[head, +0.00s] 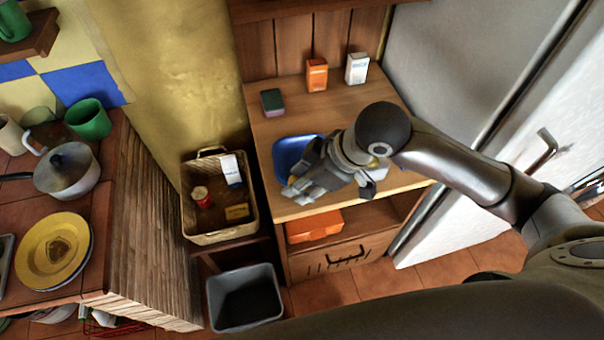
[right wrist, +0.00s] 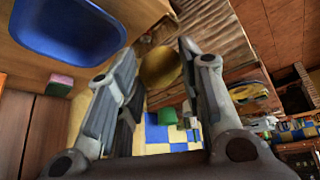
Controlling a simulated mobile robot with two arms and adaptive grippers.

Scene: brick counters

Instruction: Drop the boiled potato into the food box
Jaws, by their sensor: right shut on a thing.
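My right gripper (head: 298,188) hangs near the front left edge of the wooden counter. It is shut on the boiled potato, a yellow-brown rounded thing (right wrist: 160,68) between the fingertips in the right wrist view. In the head view only a small bit of the potato (head: 291,180) shows past the fingers. A blue open box (head: 290,148) stands on the counter just behind the gripper, partly hidden by it. It also shows in the right wrist view (right wrist: 70,30), to the left of the fingers. The potato is outside the blue box. My left gripper is not in view.
A wicker basket (head: 222,238) with packets and a red can stands left of the counter (head: 375,95). A grey bin (head: 243,328) is below. An orange box (head: 315,226) lies on the shelf under the counter. Two cartons and a sponge stand farther back.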

